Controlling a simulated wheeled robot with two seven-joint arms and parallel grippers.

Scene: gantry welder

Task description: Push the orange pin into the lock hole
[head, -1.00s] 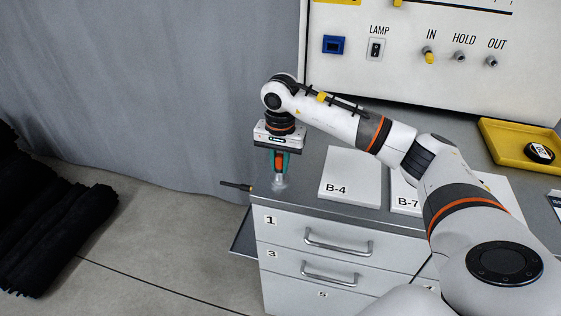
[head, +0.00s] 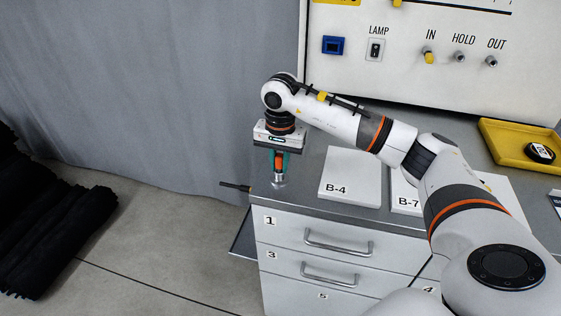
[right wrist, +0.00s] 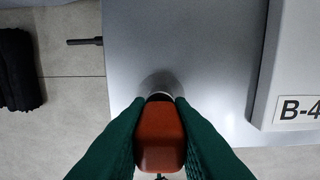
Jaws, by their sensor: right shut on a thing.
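My right gripper (head: 279,166) is shut on the orange pin (right wrist: 160,137), whose orange grip sits between the two green fingers. The gripper points down over the front left corner of the grey worktop. The lock hole itself is hidden under the pin, so I cannot tell how deep the pin sits. My left gripper is not in view.
A white plate marked B-4 (head: 350,174) lies right of the gripper. A dark rod (head: 235,186) sticks out past the worktop's left edge. A yellow tray (head: 520,158) and a panel (head: 440,75) with IN, HOLD and OUT stand behind. Drawers (head: 320,237) are below.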

